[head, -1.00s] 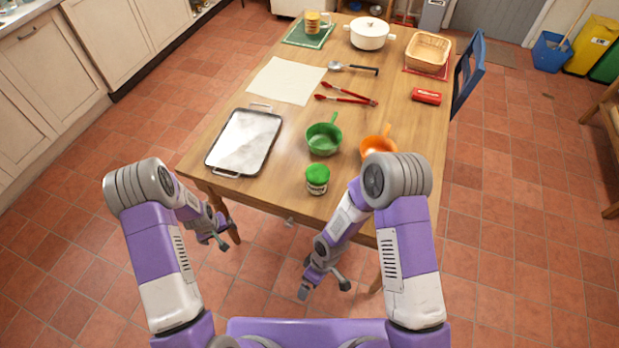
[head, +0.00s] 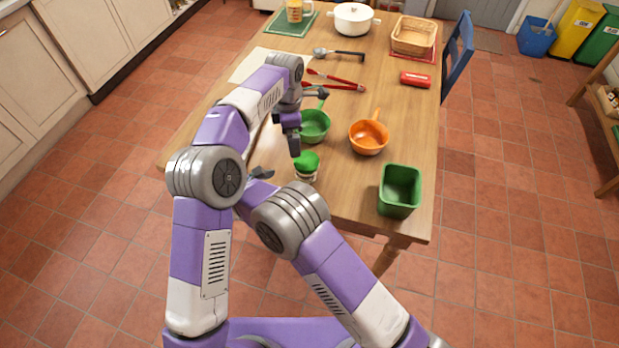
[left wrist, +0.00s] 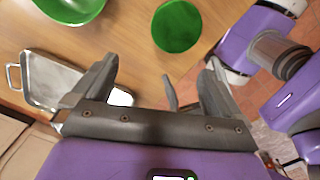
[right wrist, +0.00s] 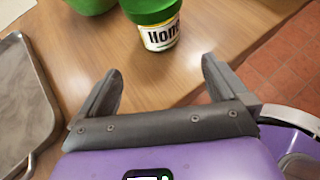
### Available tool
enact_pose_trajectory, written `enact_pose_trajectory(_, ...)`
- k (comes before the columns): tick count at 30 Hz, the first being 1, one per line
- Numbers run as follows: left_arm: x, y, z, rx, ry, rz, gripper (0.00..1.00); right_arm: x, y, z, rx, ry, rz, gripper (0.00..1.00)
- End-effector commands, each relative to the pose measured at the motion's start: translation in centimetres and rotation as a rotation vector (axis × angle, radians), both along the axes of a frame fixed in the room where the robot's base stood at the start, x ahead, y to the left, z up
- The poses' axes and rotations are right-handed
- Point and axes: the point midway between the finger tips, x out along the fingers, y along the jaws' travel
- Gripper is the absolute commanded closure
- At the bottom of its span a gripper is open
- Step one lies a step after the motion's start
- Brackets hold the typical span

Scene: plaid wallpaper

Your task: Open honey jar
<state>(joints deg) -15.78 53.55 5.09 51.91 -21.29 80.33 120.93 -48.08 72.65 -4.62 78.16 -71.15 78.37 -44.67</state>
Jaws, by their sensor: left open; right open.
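The honey jar (head: 306,176) stands upright near the table's front edge, with its green lid (head: 307,161) on. The left wrist view looks down on the lid (left wrist: 177,27). The right wrist view shows the jar's label (right wrist: 160,34) from the side. My left gripper (left wrist: 163,65) is open and empty, above the table close to the jar; its fingers are partly hidden in the head view. My right gripper (right wrist: 162,68) is open and empty, low and left of the jar, with a dark finger (head: 262,172) showing in the head view. Neither gripper touches the jar.
A green bowl with a handle (head: 315,127) stands just behind the jar. An orange pan (head: 368,137) and a green square container (head: 400,190) stand to the right. A metal tray (right wrist: 22,105) lies left, mostly hidden by my arm in the head view. Red tongs (head: 335,86) lie farther back.

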Motion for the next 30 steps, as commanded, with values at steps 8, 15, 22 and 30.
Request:
enact_pose_trajectory(8,-1.4,-3.9,-0.4,0.046,0.017,-0.051,0.00,2.5,-2.8,0.4,-0.103,-0.107,-0.033,0.00)
enact_pose_trajectory(15,-1.3,-3.8,-0.3,0.045,0.016,-0.051,0.00,4.6,-5.4,-1.0,-0.101,-0.104,-0.033,0.00)
enact_pose_trajectory(22,-1.3,-3.8,-0.4,0.045,0.016,-0.051,0.00,6.1,-7.1,-2.0,-0.100,-0.104,-0.031,0.00)
enact_pose_trajectory(30,-1.3,-3.8,-0.4,0.045,0.016,-0.051,0.00,6.4,-7.4,-2.2,-0.099,-0.104,-0.030,0.00)
